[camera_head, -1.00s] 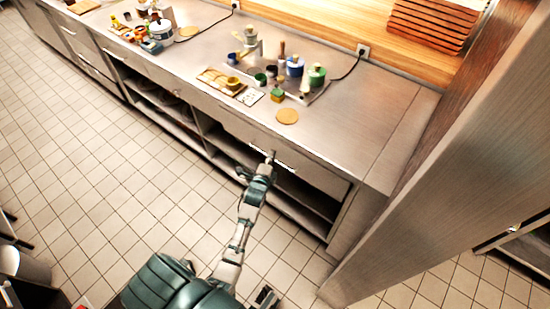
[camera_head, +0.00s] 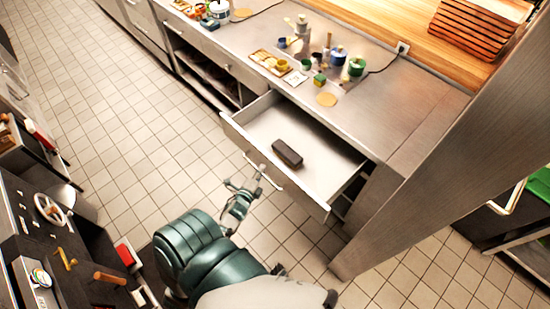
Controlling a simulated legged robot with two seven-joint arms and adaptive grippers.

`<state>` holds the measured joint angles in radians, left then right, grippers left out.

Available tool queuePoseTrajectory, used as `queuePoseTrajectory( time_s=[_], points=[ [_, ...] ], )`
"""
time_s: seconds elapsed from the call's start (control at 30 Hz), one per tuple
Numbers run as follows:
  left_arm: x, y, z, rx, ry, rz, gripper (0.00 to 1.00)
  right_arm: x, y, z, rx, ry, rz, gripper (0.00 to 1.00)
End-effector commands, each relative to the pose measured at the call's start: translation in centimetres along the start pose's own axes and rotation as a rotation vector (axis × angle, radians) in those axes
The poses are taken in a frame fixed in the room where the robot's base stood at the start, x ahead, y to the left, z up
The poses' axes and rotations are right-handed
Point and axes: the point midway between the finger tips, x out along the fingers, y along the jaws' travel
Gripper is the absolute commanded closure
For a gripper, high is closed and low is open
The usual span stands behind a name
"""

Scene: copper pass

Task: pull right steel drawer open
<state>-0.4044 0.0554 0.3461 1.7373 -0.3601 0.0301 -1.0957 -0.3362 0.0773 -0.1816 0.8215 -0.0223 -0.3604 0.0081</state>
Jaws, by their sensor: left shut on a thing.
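The right steel drawer (camera_head: 335,165) stands well out from the counter, open, its inside showing. A dark oblong block (camera_head: 287,153) lies on the drawer floor. The drawer's bar handle (camera_head: 272,181) runs along the outside of its front panel. My left gripper (camera_head: 261,170) is at this handle, shut on it, with the arm reaching up from the lower part of the picture. The fingers are small in the view and partly blend with the handle. My right gripper is not in view.
A steel panel (camera_head: 440,150) rises at the right. A dark unit with a wheel (camera_head: 48,208) stands at the lower left. Tiled floor (camera_head: 130,130) between is clear.

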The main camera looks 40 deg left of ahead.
Motion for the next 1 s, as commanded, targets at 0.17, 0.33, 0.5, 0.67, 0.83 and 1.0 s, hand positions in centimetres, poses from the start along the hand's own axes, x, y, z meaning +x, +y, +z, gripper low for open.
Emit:
queuePoseTrajectory(
  time_s=[0.17,0.33,0.5,0.67,0.83,1.0],
  points=[
    [-3.8,0.6,1.8,0.001,-0.002,-0.001,1.0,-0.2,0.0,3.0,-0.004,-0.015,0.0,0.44],
    [-6.2,1.2,2.8,0.002,-0.002,-0.002,1.0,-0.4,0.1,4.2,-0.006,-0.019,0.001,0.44],
    [-7.6,1.5,3.3,0.002,-0.002,-0.003,1.0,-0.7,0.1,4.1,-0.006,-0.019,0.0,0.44],
    [-8.2,1.6,3.6,0.001,-0.002,-0.005,1.0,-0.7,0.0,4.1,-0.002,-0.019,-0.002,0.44],
    [-8.2,1.7,3.6,0.001,-0.003,-0.005,1.0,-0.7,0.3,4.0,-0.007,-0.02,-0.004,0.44],
    [-8.2,1.7,3.7,0.001,-0.003,-0.005,1.0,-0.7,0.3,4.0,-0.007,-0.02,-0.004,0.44]
  ],
)
